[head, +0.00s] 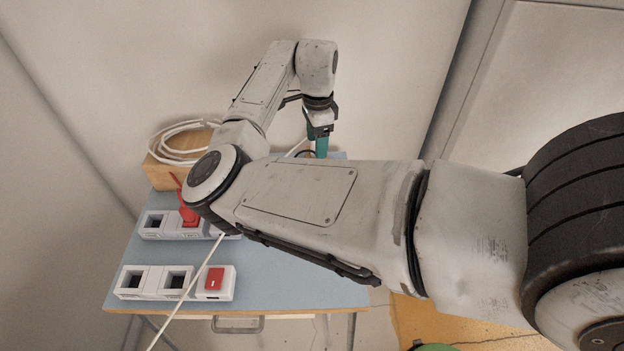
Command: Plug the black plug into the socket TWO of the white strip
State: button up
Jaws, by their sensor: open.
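A white strip (154,237) lies at the back left of the blue tabletop. It has an open dark socket at its left and a red plug (189,215) at the socket beside it; its right end is hidden by my arm. Small labels on it are too small to read surely. A second white strip (155,283) lies nearer the front, with two open sockets and a red switch. My gripper (317,146) is open, pointing down with teal fingers over the table's back right.
A wooden box (163,177) with a coiled white cable (180,143) stands at the back left. A white cord (188,291) runs across the front strip and off the table (280,296). The tabletop right of the front strip is clear. Walls stand close behind.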

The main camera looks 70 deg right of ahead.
notch_tip(320, 180, down, 4)
jog(key=shift+r, duration=0.25)
jog(key=shift+s+f+p, duration=0.1)
jog(key=shift+f+p, duration=0.55)
jog(key=shift+f, duration=2.15)
jog(key=shift+c, duration=0.5)
jog(key=c, duration=1)
